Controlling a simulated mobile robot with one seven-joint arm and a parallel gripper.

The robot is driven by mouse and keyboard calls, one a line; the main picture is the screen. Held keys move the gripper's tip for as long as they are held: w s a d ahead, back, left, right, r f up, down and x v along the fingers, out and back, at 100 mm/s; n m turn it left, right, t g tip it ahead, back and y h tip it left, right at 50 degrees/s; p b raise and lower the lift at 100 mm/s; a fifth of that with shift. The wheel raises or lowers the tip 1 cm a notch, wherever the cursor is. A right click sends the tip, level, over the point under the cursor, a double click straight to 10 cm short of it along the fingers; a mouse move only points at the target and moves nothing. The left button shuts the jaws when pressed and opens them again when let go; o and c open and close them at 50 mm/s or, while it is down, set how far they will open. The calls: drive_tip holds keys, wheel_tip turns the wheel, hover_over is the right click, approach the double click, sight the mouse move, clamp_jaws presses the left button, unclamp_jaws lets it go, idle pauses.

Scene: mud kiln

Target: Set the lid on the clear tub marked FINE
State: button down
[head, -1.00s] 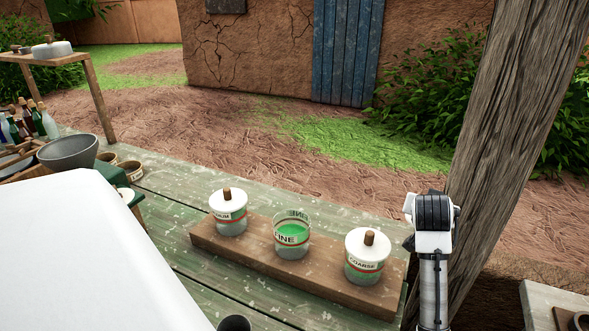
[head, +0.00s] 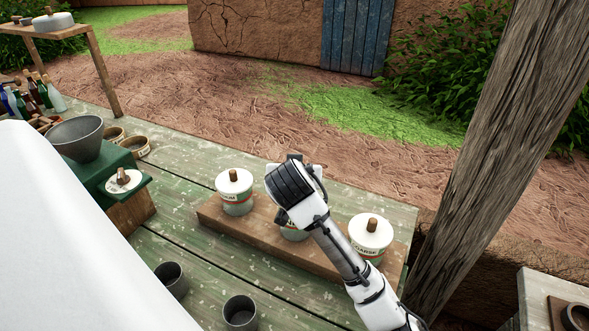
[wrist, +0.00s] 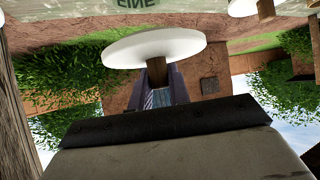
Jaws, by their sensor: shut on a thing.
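The clear tub marked FINE (head: 293,236) stands in the middle of a row of three tubs, mostly behind my arm. My gripper (head: 290,188) is over it, with its fingertips hidden in the head view. In the wrist view a white round lid (wrist: 150,47) with a brown knob (wrist: 157,73) is in front of my gripper (wrist: 165,122), which is shut on it. Part of the FINE tub (wrist: 135,4) shows at that view's top edge, beyond the lid. The lid looks apart from the tub; the exact gap is unclear.
The lidded tubs on either side (head: 234,190) (head: 371,236) stand close by on the same wooden board (head: 275,249). Two dark cups (head: 171,279) (head: 240,313) stand nearer me. A green stand with a grey bowl (head: 77,137) is left. A wooden post (head: 480,150) rises at right.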

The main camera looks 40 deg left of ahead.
wheel_tip(320, 180, down, 6)
drive_tip(key=b, duration=0.5)
drive_tip(key=shift+f+b, duration=0.45)
drive_tip(key=shift+f, duration=0.25)
drive_tip(key=c, duration=1.2)
unclamp_jaws()
drive_tip(key=shift+c, duration=0.2)
